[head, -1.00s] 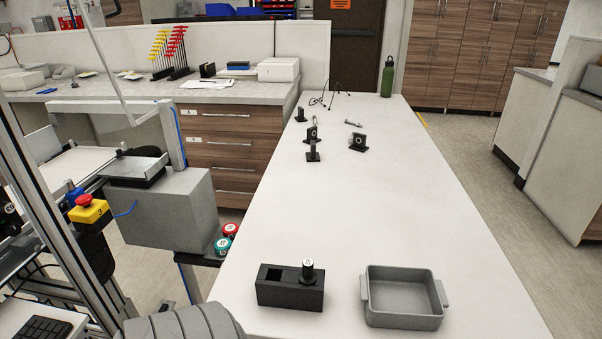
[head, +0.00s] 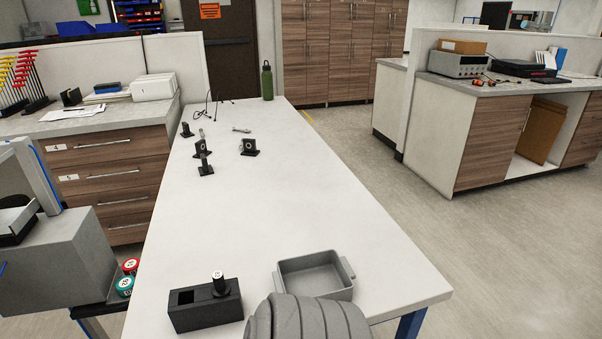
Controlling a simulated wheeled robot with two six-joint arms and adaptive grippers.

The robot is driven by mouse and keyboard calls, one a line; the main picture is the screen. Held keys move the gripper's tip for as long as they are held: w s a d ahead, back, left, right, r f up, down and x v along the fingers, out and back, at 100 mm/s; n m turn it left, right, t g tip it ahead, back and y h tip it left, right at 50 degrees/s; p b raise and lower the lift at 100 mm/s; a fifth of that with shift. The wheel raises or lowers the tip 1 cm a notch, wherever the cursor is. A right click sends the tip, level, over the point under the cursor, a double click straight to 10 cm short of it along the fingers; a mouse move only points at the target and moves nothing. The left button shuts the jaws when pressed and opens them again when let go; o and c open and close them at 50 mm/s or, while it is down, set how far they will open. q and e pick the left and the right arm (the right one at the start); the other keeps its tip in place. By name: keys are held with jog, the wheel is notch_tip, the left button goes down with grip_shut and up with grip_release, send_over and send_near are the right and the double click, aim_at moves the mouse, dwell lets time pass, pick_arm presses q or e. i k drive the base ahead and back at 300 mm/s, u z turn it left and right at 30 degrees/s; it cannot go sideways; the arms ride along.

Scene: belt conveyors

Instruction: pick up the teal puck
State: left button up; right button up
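The teal puck (head: 125,286) sits at the lower left, on a dark ledge at the end of the conveyor, beside the white table. A red puck (head: 131,265) stands right behind it, close to it. Both have pale tops with dark marks. Neither of my grippers shows in the head view; only a grey ribbed part of my own arm shows at the bottom, in front of the grey tray.
A black block (head: 205,307) with a square hole and an upright black cylinder (head: 219,283) stands at the table's near end. The grey tray (head: 338,295) is beside it. Small black fixtures (head: 203,165) and a green bottle (head: 267,82) stand farther back. The table's middle is clear.

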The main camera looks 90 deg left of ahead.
aim_at(124, 285)
jog(key=z, duration=0.1)
jog(key=k, duration=0.4)
jog(key=u, duration=2.9)
